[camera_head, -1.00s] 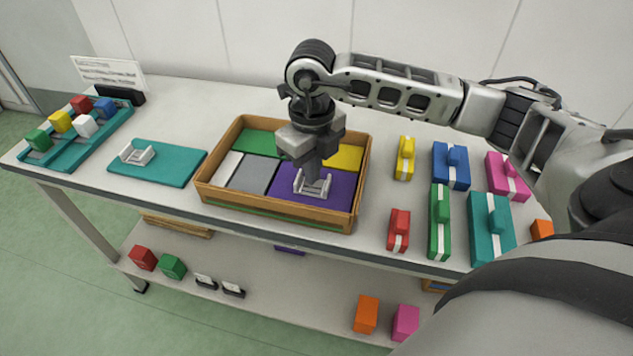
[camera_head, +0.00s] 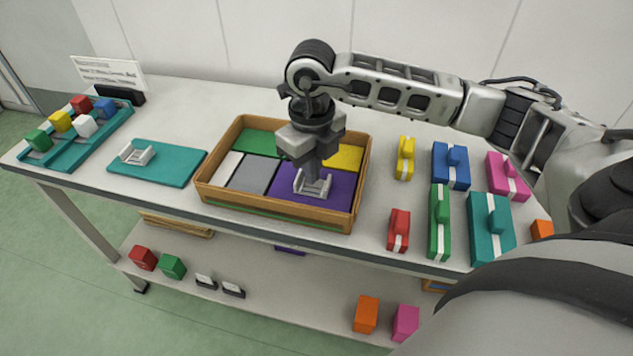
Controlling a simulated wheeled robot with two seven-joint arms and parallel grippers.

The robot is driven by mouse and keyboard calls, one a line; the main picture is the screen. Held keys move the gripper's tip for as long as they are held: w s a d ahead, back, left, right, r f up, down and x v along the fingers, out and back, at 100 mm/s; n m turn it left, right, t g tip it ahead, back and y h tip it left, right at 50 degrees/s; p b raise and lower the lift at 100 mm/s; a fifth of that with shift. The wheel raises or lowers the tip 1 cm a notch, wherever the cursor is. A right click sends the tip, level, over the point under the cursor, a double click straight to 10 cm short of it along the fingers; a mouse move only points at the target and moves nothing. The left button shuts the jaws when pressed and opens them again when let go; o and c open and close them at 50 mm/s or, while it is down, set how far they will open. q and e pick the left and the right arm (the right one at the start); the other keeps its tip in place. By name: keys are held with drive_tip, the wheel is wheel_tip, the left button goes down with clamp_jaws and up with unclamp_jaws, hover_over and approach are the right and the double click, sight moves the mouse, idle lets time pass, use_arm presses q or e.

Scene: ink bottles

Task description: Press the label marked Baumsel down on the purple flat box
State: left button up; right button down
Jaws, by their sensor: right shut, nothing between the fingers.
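The purple flat box (camera_head: 335,193) lies in the front right part of the wooden tray (camera_head: 278,210). A small white label holder (camera_head: 312,188) sits on its top; any writing on it is too small to read. My right gripper (camera_head: 313,178) points straight down with its shut fingertips at the back of this label, seemingly touching it. A similar white label piece (camera_head: 137,153) rests on a teal flat box (camera_head: 165,165) at the left; its writing is also unreadable. My left gripper is out of view.
The tray also holds green (camera_head: 258,141), grey (camera_head: 252,174) and yellow (camera_head: 345,157) flat boxes. Several strapped boxes, such as a red one (camera_head: 398,232), stand to the right. A teal rack (camera_head: 75,147) with coloured cubes and a white sign (camera_head: 108,72) are at the left.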

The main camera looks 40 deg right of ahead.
sight(313, 187)
drive_tip(key=shift+f+b, duration=0.75)
drive_tip(key=shift+f, duration=0.15)
idle(0.4)
drive_tip(key=shift+r, duration=0.15)
idle(0.5)
drive_tip(key=shift+r+p, duration=2.4)
drive_tip(key=shift+r, duration=1.05)
